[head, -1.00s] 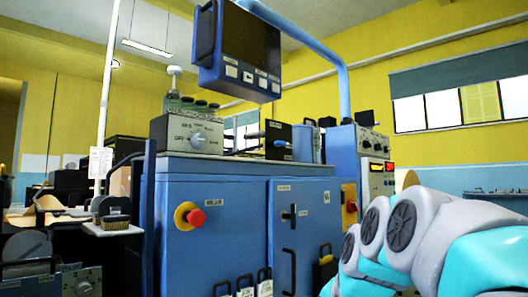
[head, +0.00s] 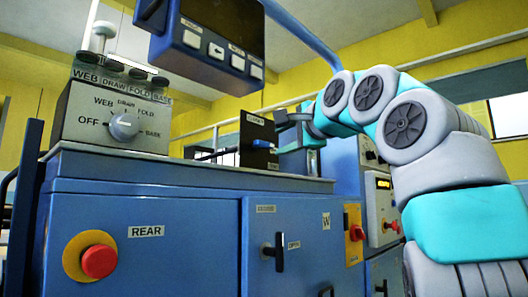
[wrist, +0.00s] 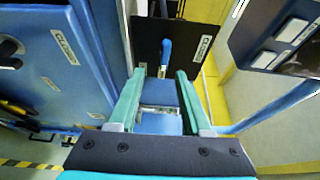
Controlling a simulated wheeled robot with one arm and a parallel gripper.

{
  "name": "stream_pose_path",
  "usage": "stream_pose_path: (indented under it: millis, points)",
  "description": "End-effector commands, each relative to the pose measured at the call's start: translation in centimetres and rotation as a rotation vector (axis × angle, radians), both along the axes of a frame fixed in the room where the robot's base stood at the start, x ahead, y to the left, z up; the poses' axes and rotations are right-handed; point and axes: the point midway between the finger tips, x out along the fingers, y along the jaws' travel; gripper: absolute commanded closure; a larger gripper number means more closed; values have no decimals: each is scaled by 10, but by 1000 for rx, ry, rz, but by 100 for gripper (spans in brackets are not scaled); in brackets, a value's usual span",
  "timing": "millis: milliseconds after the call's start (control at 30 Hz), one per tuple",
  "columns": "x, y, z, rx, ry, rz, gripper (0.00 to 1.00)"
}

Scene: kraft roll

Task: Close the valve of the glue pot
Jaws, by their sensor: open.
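A black upright plate (head: 257,143) with small labels stands on top of the blue cabinet. In the wrist view the plate (wrist: 160,30) carries a blue lever (wrist: 166,52) that hangs down from a round pivot. I cannot tell for certain that this is the glue pot's valve; no pot is clearly visible now. My gripper (head: 295,132) is beside the plate, on its right in the head view. In the wrist view my gripper (wrist: 161,73) is open, with the lever's lower end showing between its teal fingertips. I cannot tell whether they touch.
The blue cabinet (head: 150,205) has a red button (head: 99,261) and a black door handle (head: 278,252). A selector box (head: 115,118) stands on its left top.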

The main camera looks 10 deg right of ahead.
Motion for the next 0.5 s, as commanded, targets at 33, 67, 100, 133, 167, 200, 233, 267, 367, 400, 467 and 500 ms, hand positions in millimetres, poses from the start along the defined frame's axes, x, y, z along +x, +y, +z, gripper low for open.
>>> stream_pose_path:
  millis: [33,67,100,133,167,200,233,267,367,400,467,500]
  points:
    - [-1,1,3,3,-9,2,51]
    - [-2,1,5,5,-13,3,51]
    - [-2,2,6,6,-16,5,51]
    - [-1,3,7,6,-17,5,51]
    - [1,4,8,6,-18,5,51]
    - [4,5,8,6,-17,5,51]
    - [7,6,8,6,-16,5,51]
    - [10,6,8,5,-16,5,51]
    - [23,7,7,6,-14,4,51]
    - [29,8,8,7,-13,4,51]
    - [38,11,8,5,-12,3,51]
    - [43,12,8,5,-13,4,51]
